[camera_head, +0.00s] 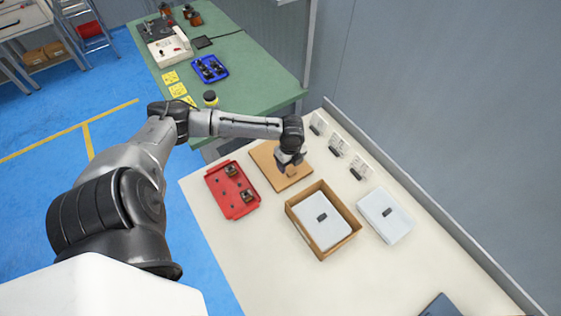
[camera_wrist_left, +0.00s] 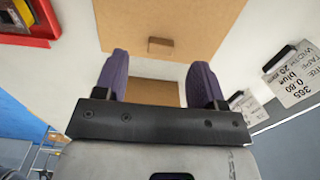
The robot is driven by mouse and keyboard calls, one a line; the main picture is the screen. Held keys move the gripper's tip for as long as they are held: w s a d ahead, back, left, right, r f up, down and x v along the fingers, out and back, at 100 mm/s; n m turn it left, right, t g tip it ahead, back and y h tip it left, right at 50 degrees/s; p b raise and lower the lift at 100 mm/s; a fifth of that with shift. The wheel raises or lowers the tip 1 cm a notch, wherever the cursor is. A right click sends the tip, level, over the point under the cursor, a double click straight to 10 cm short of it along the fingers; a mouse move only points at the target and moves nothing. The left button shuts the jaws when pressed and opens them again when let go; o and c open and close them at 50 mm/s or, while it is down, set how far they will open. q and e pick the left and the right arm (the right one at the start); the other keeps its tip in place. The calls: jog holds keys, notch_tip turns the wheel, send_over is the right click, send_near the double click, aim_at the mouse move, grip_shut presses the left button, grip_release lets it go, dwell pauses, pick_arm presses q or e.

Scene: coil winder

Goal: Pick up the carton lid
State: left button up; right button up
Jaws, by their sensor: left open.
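The carton lid (camera_head: 267,162) looks like a flat brown board lying on the pale bench, with a small brown tab (camera_head: 291,172) on top. In the left wrist view a brown panel (camera_wrist_left: 205,25) with a tab (camera_wrist_left: 160,46) lies ahead of the fingertips. A second brown patch (camera_wrist_left: 150,92) shows between the fingers; I cannot tell whether it belongs to the lid. My left gripper (camera_head: 288,160) is over the lid and hides part of it. In the wrist view its two purple fingers (camera_wrist_left: 159,70) are apart with nothing gripped. My right gripper is not in view.
An open brown carton (camera_head: 345,241) holding a light pad stands beside the lid. A red tray (camera_head: 229,203) with parts lies to the left, a pale box (camera_head: 383,216) to the right. Small label stands (camera_head: 337,146) line the wall. The near bench is mostly clear.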

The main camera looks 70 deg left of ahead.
aim_at(291, 171)
pick_arm(q)
jog(key=f, duration=0.3)
jog(key=shift+w+d+f, duration=0.2)
jog(key=shift+d+f, duration=0.05)
jog(key=shift+d, duration=0.05)
jog(key=shift+f+b, duration=0.35)
jog(key=shift+f, duration=0.35)
jog(key=shift+c, duration=0.4)
jog(key=c, duration=0.9)
